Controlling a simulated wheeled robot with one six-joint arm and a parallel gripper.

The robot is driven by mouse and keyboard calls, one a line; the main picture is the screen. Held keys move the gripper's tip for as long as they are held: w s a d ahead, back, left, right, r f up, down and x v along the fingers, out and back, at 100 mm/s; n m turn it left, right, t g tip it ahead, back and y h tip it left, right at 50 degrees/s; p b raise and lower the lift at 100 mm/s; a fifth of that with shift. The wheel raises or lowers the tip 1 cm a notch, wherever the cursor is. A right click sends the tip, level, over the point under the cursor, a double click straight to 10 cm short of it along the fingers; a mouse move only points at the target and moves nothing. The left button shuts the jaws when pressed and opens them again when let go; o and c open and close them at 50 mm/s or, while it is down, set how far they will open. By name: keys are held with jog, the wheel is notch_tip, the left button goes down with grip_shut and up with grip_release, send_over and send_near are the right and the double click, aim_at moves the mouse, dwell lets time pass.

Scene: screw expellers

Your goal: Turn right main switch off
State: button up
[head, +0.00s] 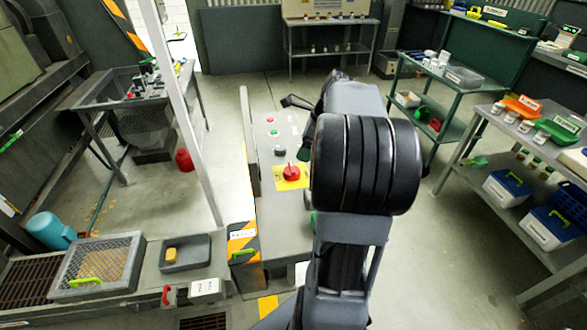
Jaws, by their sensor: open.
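A red rotary main switch (291,173) sits on a yellow plate on the sloping grey control panel (268,205), left of my arm. The setting of its knob is too small to read. Only this one such switch shows; any other may be hidden behind my arm. My gripper (300,127) is partly hidden behind my black and grey arm links. Its dark fingers show at the arm's left side, spread apart and empty, beyond the red switch and apart from it.
Small red, green and grey buttons (273,133) line the panel's upper part. A pale post (185,110) stands to the left. A mesh-topped box (98,265) and a grey tray (186,253) lie at the lower left. Laden shelves (515,150) stand at the right.

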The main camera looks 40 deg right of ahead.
aim_at(294, 167)
jog(key=x, duration=1)
jog(key=shift+f, duration=0.1)
jog(key=shift+c, duration=0.3)
jog(key=c, duration=0.8)
